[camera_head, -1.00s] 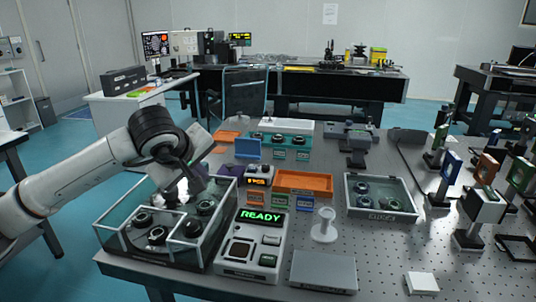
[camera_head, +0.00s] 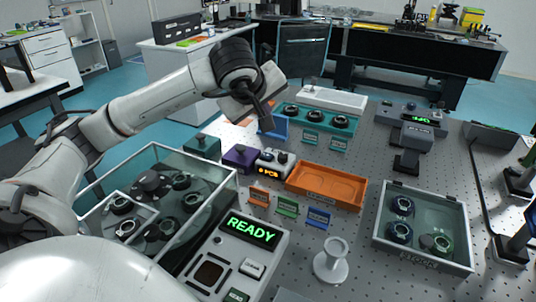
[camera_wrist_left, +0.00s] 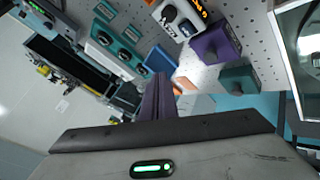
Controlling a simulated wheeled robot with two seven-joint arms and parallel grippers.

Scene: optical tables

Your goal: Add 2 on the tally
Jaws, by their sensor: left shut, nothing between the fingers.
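The tally is likely the small white box with an orange digit display and dark knobs (camera_head: 272,162), in the middle of the table; its digits are too small to read surely. It also shows at the top of the left wrist view (camera_wrist_left: 181,17), partly cut off. My left gripper (camera_head: 266,121) is shut and empty, pointing down above the table, behind and apart from the box in the head view. Its closed fingers also show in the left wrist view (camera_wrist_left: 158,97). My right gripper is not in view.
A purple box (camera_head: 239,157) stands left of the white box, an orange tray (camera_head: 326,187) right of it. Small coloured label stands are in front. A glass case (camera_head: 215,175) with round parts, a READY console (camera_head: 262,250) and a grey-rimmed bin (camera_head: 466,235) are nearer.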

